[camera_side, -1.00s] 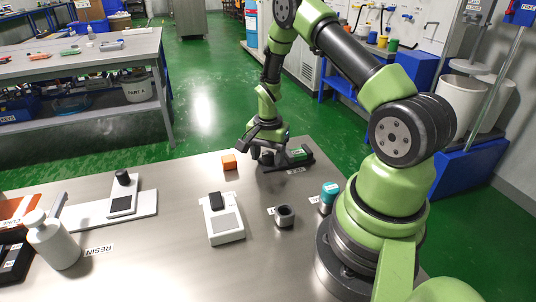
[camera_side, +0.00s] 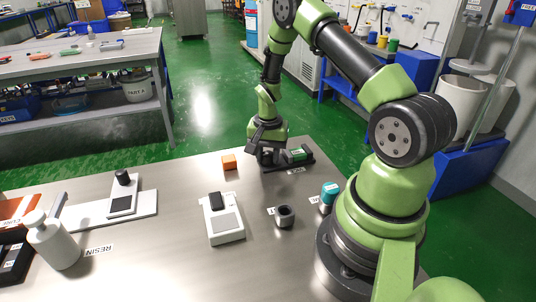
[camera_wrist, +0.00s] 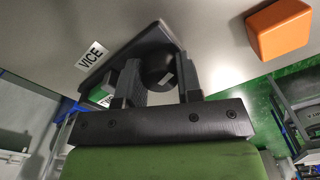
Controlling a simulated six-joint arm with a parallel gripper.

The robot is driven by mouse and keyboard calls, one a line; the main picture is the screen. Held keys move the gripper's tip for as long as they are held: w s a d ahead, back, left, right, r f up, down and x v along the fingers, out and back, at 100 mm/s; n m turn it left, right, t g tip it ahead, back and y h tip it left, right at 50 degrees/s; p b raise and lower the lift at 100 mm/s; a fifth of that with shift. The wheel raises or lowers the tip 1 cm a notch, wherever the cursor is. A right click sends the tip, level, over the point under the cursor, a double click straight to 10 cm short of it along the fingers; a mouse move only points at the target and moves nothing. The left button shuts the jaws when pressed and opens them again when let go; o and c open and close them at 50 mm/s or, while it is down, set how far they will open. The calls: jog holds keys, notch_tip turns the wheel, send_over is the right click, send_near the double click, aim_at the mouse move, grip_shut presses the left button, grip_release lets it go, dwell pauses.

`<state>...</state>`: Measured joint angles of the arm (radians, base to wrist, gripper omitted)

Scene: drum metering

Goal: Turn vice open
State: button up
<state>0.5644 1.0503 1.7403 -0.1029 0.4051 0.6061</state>
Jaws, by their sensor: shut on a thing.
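The vice (camera_side: 303,160) is a dark block with a green part (camera_side: 297,153) at the back edge of the steel bench. In the wrist view its dark base (camera_wrist: 151,37) lies beside a white VICE label (camera_wrist: 92,56). A round black knob (camera_wrist: 155,66) sits at one end of the vice. My gripper (camera_side: 266,158) is at that end, pointing down. In the wrist view the fingers of my gripper (camera_wrist: 157,78) are on either side of the knob and shut on it. The fingers and palm hide part of the vice, so its jaw gap is not clear.
An orange block (camera_side: 229,162) stands just left of the vice. A white scale (camera_side: 222,222), a dark cup (camera_side: 285,216) and a teal-topped container (camera_side: 329,197) stand nearer. A white bottle (camera_side: 53,242) is at the left.

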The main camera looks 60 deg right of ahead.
jog(key=n, duration=1.1)
jog(key=shift+n, duration=1.7)
jog(key=o, duration=0.9)
jog(key=shift+o, duration=0.2)
